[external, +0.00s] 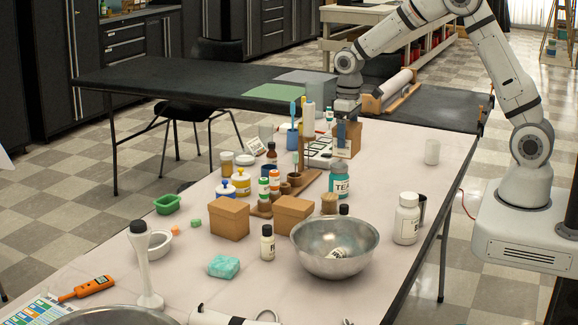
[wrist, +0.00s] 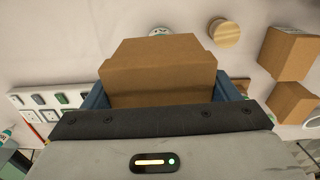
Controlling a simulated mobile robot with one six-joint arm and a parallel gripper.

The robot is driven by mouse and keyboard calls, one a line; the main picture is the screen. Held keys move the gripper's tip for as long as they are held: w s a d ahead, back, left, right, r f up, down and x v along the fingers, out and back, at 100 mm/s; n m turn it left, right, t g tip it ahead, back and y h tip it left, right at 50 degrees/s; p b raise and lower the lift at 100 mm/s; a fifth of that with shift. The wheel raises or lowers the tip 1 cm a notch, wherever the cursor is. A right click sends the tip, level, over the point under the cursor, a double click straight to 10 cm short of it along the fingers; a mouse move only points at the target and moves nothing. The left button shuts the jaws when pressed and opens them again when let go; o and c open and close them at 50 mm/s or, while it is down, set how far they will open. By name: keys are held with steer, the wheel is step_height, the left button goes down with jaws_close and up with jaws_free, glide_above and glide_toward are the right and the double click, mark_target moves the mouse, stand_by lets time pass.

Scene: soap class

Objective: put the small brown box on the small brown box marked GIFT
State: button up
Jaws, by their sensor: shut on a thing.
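My gripper (external: 345,132) is shut on a small brown box (external: 353,142) toward the far end of the pale table. In the wrist view the box (wrist: 158,68) sits between the blue fingers of my gripper (wrist: 165,92). Two other brown boxes stand on the table nearer the external camera, a left one (external: 229,220) and a right one (external: 293,216). Two brown boxes also show at the right of the wrist view, one upper (wrist: 288,54) and one lower (wrist: 293,102). I cannot read a GIFT mark on any box.
A metal bowl (external: 334,250) stands beside the right box. A teal TEA jar (external: 340,180), small bottles and a wooden rack (external: 305,182) crowd the space between my gripper and the two boxes. A white bottle (external: 406,218) stands near the right edge.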

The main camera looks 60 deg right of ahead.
steer(key=w+a+r+p, duration=0.2)
steer(key=w+a+r, duration=0.1)
steer(key=w+a, duration=0.65)
steer(key=p, duration=0.6)
glide_above(239, 206)
steer(key=shift+f, duration=3.8)
steer(key=shift+f, duration=0.2)
steer(key=o, duration=1)
steer(key=shift+c, duration=0.2)
steer(key=shift+r, duration=0.15)
